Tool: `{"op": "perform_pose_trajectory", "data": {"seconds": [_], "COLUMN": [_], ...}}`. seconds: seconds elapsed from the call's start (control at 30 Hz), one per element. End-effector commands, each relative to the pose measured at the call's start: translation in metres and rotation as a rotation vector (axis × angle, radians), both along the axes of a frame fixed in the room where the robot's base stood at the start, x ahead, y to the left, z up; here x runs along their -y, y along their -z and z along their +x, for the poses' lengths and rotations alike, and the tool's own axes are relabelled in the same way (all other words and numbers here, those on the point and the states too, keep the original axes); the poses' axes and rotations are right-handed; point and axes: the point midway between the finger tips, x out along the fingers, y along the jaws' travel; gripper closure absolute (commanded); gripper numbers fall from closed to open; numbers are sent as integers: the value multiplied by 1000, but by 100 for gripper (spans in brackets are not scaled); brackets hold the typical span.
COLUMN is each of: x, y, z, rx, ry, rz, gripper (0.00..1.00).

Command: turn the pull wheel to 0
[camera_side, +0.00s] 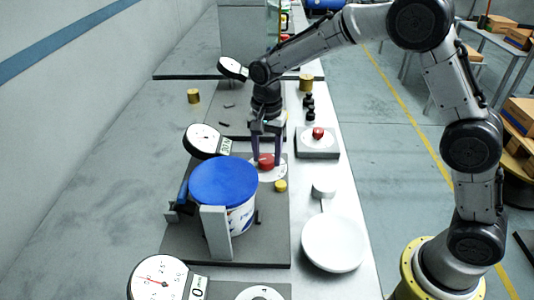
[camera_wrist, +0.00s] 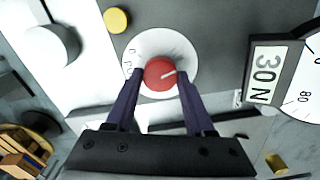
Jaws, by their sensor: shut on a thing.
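The pull wheel appears to be the red round knob (camera_wrist: 158,73) on a white dial plate (camera_wrist: 181,47). The knob (camera_side: 266,160) also shows in the side view, behind the blue-lidded tub. A pale pointer line on it aims right and slightly up in the wrist view. Marks at the plate's left edge are small and partly hidden. My gripper (camera_wrist: 160,80) has its dark fingers on both sides of the knob and is shut on it; the side view shows the gripper (camera_side: 267,157) pointing down over it. A sign beside a gauge (camera_wrist: 303,95) reads 30 N (camera_wrist: 267,77).
The blue-lidded tub (camera_side: 224,180) stands close in front of the knob, with a grey upright post (camera_side: 215,232). A yellow cylinder (camera_side: 280,186) is beside the dial. A grey box with a red button (camera_side: 318,132) and a white round dish (camera_side: 333,243) are to the right.

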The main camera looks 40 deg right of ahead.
Motion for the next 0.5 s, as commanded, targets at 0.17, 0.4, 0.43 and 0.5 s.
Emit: {"op": "perform_pose_trajectory", "data": {"seconds": [0.17,0.4,0.43,0.5], "x": [0,0,-1,-1], "y": [-1,-1,-1,-1], "z": [0,1,1,1], "rx": [1,2,2,2], "ry": [-169,-397,-425,-492], "rz": [1,0,0,0], "gripper": [100,100,100,100]}}
